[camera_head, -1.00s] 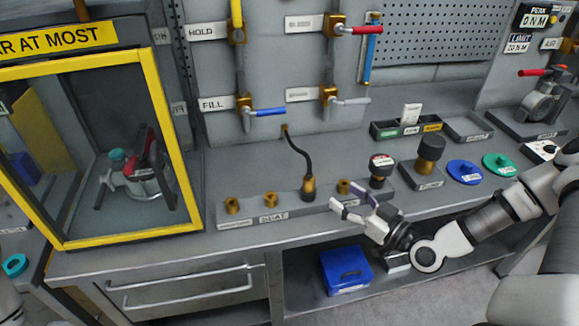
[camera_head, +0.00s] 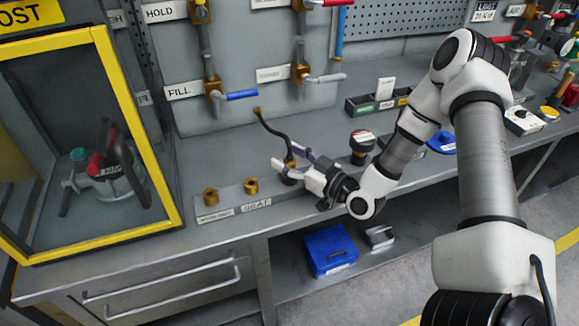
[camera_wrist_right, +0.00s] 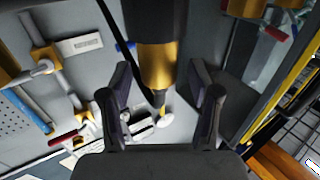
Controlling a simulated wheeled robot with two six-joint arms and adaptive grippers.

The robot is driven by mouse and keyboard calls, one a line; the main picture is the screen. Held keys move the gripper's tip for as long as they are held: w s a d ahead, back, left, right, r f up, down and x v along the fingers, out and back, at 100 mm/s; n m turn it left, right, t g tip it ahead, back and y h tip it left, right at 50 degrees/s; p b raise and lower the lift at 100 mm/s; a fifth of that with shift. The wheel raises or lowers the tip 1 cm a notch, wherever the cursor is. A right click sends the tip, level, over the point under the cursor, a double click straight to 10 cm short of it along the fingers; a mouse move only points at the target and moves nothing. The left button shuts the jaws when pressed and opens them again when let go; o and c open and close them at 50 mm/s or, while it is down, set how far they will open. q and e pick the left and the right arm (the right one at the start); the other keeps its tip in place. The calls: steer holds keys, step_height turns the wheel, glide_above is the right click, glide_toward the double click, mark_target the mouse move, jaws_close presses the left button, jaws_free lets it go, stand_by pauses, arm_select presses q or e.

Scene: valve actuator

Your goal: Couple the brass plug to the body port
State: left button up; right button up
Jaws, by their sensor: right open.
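The brass plug (camera_head: 290,161), on the end of a black hose, is at the bench-front rail. My right gripper (camera_head: 291,162) is at the plug, with its fingers spread to either side of it. In the right wrist view, the brass and black plug (camera_wrist_right: 158,65) stands between the two open fingers (camera_wrist_right: 160,75), with visible gaps on both sides. The gripper hides the plug's lower part in the head view. A valve body (camera_head: 103,178) with a red part sits inside the yellow-framed case; I cannot make out its port. My left gripper is out of view.
Two brass fittings (camera_head: 211,197) (camera_head: 251,187) stand on the grey rail (camera_head: 230,208) left of my right gripper. Valve handles and pipes line the back panel. A blue box (camera_head: 330,250) lies on the lower shelf.

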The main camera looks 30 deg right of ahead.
jaws_close()
